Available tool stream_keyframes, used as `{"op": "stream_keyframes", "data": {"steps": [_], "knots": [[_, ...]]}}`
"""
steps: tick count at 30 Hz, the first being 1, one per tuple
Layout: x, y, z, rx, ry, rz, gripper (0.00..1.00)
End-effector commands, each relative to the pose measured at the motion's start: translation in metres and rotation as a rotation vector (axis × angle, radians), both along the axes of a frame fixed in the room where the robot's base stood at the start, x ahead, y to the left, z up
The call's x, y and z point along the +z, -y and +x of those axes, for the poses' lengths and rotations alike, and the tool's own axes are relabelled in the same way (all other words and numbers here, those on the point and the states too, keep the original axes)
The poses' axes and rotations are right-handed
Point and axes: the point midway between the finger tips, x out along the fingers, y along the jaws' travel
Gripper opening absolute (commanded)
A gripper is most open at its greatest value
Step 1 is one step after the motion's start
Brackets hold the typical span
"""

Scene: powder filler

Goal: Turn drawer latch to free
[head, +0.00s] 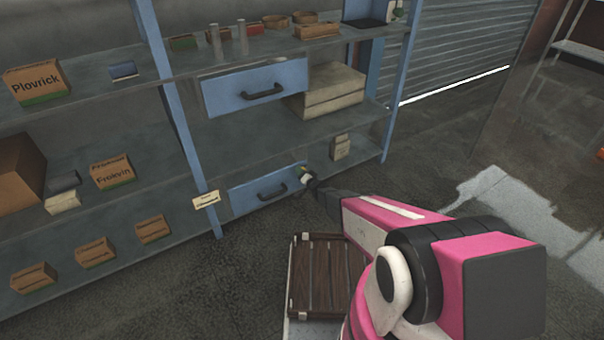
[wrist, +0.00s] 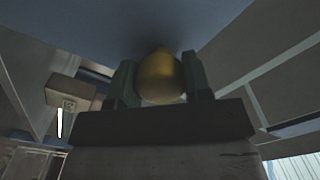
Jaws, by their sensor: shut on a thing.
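My gripper (head: 308,178) is at the right end of this drawer front. In the wrist view my gripper (wrist: 160,82) has its two dark green fingers on either side of a rounded brass-yellow knob (wrist: 160,77), apparently the drawer latch, and is shut on it. The blue-grey drawer surface (wrist: 110,25) fills the top behind the knob. In the head view the latch is too small and covered to make out, and its turn angle cannot be told.
An upper blue drawer (head: 230,93) is above, next to stacked pale boxes (head: 330,92). A small box (head: 340,147) stands on the shelf right of my gripper. Open floor lies to the right.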

Motion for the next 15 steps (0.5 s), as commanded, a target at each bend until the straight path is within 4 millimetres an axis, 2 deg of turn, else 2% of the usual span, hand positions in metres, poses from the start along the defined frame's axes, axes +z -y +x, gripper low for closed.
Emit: {"op": "stream_keyframes", "data": {"steps": [14,15], "knots": [[0.0001,0.0002,0.0003,-0.001,-0.008,0.014,0.22],[0.0001,0.0002,0.0003,-0.001,-0.008,0.013,0.55]]}}
